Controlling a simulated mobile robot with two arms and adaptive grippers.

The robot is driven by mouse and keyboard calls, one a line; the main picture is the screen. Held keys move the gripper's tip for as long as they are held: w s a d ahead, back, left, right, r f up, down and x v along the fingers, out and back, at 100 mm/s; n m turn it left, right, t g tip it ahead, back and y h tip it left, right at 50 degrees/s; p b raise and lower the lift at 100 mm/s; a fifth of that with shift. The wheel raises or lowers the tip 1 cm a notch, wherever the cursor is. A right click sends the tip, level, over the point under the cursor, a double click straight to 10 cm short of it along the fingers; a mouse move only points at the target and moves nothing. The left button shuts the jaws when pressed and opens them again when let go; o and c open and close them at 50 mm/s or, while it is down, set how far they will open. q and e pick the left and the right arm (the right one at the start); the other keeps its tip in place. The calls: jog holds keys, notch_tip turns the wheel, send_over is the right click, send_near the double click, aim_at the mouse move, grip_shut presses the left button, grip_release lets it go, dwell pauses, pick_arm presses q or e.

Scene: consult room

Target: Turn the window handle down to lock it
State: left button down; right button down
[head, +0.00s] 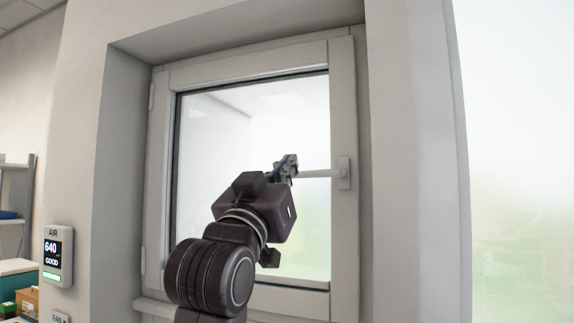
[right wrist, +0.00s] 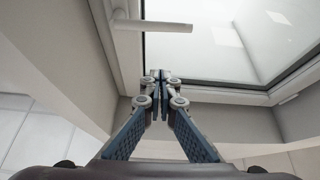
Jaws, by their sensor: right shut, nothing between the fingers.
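The white window handle (head: 318,173) sits on the right side of the window frame. Its lever lies level, pointing left from its base plate (head: 344,173) over the glass. It also shows in the right wrist view (right wrist: 155,26), at the top. My right gripper (head: 288,165) is at the lever's free end in the head view and hides part of that area. In the right wrist view my right gripper (right wrist: 160,75) is shut and empty, its fingertips below the lever with a gap in the picture. Whether they touch it is hidden in the head view. My left gripper is not in view.
The window sash (head: 337,240) is flush in its frame, set in a deep wall recess (head: 126,150). An air monitor (head: 58,256) hangs on the wall at the left. Shelves with boxes (head: 27,300) stand at the far left.

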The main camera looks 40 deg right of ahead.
jog(key=p+x, duration=0.4)
jog(key=x, duration=0.4)
jog(key=shift+w+d+f+p, duration=0.1)
jog(key=shift+d+f+p, duration=0.15)
jog(key=shift+f, duration=0.7)
jog(key=shift+d+f+p, duration=0.1)
jog(key=shift+d+f, duration=0.15)
jog(key=shift+f, duration=0.75)
